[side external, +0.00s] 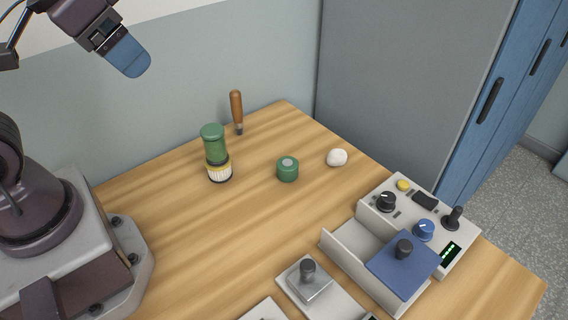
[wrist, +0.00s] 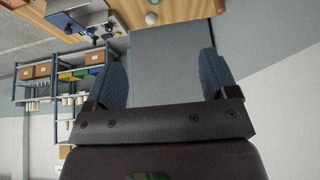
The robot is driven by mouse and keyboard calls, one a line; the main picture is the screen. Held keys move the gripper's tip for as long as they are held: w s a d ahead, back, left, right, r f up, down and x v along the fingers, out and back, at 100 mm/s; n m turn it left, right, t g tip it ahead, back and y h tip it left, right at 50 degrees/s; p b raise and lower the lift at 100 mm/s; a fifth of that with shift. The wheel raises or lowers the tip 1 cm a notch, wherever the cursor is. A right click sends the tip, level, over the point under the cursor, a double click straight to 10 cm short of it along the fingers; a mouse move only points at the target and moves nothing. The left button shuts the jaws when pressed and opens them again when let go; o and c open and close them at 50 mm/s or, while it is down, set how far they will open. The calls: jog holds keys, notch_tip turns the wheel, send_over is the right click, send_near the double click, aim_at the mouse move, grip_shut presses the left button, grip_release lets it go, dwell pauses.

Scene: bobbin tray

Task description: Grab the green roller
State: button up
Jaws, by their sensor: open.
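A green roller (side external: 213,143) with a wider rounded top stands upright at the back left of the wooden table in the side view. My gripper (side external: 136,68) is high at the upper left, well away from both. In the wrist view its two blue fingers (wrist: 160,65) are spread wide with nothing between them. Neither green piece can be made out clearly in the wrist view.
A wooden-handled tool (side external: 237,112) stands just behind the roller. A white lump (side external: 337,157) lies to the right, also seen in the wrist view (wrist: 151,19). A control box (side external: 462,222) with knobs and a blue plate (side external: 385,268) fill the front right.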

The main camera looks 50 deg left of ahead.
jog(key=shift+o, duration=0.4)
dwell(0.3)
jog(key=m+g, duration=0.6)
jog(key=m, duration=1.4)
send_near(287, 162)
jog(key=shift+m, duration=0.3)
notch_tip(287, 162, down, 11)
jog(key=shift+s+r, duration=0.1)
jog(key=shift+s, duration=0.05)
jog(key=shift+c, duration=0.5)
